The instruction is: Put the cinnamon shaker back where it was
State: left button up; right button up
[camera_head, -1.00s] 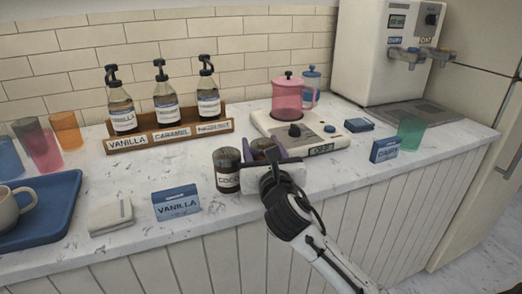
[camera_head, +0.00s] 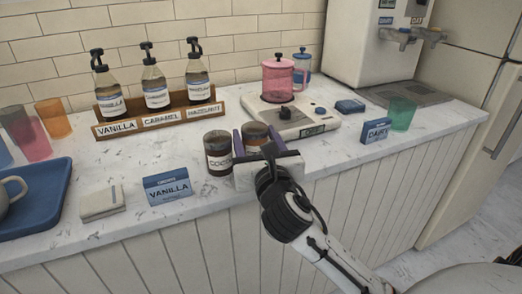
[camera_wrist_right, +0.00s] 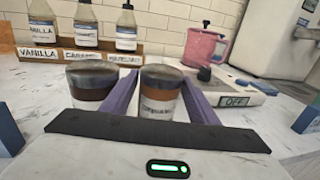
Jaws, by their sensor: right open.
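The cinnamon shaker (camera_head: 255,134), a jar with orange-brown contents and a dark lid, stands upright on the counter. It also shows in the right wrist view (camera_wrist_right: 160,92), its label partly hidden by my gripper. My right gripper (camera_head: 252,142) is open, its two purple fingers on either side of the shaker, with a gap visible at the sides. The cocoa shaker (camera_head: 218,154) stands just left of the fingers, very close to the left one; it also shows in the right wrist view (camera_wrist_right: 92,84). My left gripper is not in view.
A wooden rack (camera_head: 160,121) holds syrup bottles behind. A blue vanilla box (camera_head: 166,187), a folded cloth (camera_head: 102,201) and a blue tray (camera_head: 50,205) lie to the left. A dairy box (camera_head: 375,131) is right.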

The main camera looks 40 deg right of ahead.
aim_at(257, 143)
jog(key=v, duration=0.8)
jog(key=shift+r, duration=0.1)
